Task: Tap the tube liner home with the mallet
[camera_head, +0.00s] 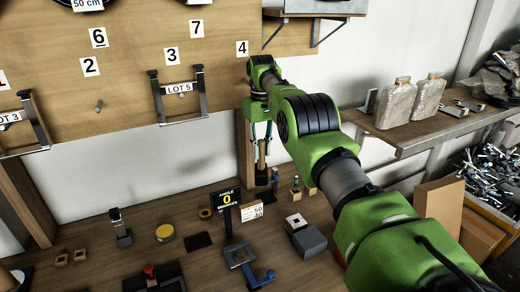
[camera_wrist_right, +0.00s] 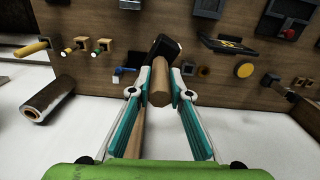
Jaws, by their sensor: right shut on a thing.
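My right gripper (camera_head: 262,138) is in front of the back wall, above the far part of the bench. It is shut on the wooden handle of the mallet (camera_head: 262,157), whose dark head is toward the bench. The right wrist view shows my right gripper (camera_wrist_right: 161,92) with its teal fingers on both sides of the mallet's handle (camera_wrist_right: 159,75). The mallet's dark head lies beyond the fingertips. A grey tube (camera_wrist_right: 47,100) with a tan end shows at the left of that view. I cannot tell whether it holds the tube liner. My left gripper is not in view.
The bench (camera_head: 95,235) carries an angle display (camera_head: 226,198), a grey block (camera_head: 305,238), a blue-handled fixture (camera_head: 242,258) and a yellow disc (camera_head: 165,233). A numbered board (camera_head: 130,85) stands behind. A shelf (camera_head: 420,137) with two wrapped packs is at right. My arm hides the bench's right side.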

